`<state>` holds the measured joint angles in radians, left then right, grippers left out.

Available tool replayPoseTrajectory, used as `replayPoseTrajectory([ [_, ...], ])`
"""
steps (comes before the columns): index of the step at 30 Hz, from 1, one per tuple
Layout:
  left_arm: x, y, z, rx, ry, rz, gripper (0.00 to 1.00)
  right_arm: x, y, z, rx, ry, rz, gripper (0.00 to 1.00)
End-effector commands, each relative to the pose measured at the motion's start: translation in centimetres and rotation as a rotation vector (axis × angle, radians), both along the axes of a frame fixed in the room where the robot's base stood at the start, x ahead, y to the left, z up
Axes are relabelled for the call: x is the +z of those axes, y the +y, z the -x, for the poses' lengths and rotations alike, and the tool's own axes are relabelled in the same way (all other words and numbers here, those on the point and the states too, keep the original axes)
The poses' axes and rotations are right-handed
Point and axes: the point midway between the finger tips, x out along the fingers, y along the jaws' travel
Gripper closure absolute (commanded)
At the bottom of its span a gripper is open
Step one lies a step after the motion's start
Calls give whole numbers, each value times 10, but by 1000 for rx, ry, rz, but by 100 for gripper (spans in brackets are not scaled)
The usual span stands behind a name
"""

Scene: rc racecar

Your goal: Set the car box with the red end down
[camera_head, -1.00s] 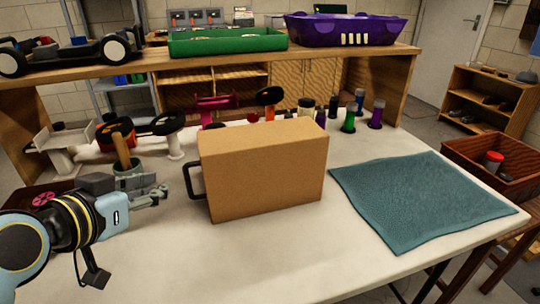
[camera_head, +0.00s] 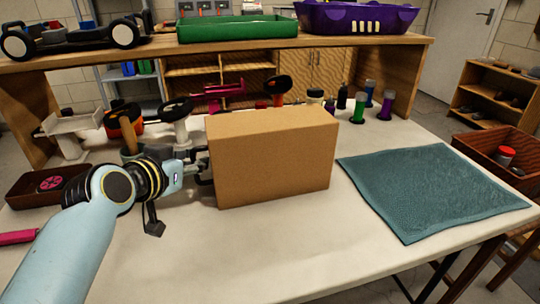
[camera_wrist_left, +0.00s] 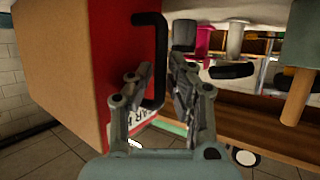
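The car box (camera_head: 270,158) is a plain brown carton standing on the white table (camera_head: 230,245). In the left wrist view its brown side (camera_wrist_left: 55,70) and red end (camera_wrist_left: 110,60) show. A black handle (camera_wrist_left: 163,50) sticks out of the red end, which faces left in the head view. My left gripper (camera_head: 203,165) is at that end. In the left wrist view its two fingers (camera_wrist_left: 160,72) are spread apart, one on each side of the handle. Firm contact with the handle cannot be told. My right gripper is not in view.
A teal cloth mat (camera_head: 430,190) lies flat and empty on the right of the table. Tools and small bottles (camera_head: 360,108) stand behind the box. A dark tray (camera_head: 38,188) is at the left. The table front is clear.

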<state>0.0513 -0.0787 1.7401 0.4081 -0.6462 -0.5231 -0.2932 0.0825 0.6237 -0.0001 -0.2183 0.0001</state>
Motion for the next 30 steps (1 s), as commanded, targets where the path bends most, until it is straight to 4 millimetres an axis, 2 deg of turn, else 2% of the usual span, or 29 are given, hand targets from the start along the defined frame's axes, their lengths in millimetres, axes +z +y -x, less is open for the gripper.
replayPoseTrajectory([
  [1, 0, 0, 0, 0, 0, 0, 84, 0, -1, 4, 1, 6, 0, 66],
  [5, 0, 0, 0, 0, 0, 0, 100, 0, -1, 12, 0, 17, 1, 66],
  [22, 3, 0, 0, 0, -3, 2, 100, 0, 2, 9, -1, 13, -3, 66],
  [26, 14, 0, 0, -1, -4, 2, 100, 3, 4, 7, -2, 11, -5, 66],
  [30, 36, 0, -1, 0, -7, 1, 100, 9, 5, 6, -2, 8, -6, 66],
])
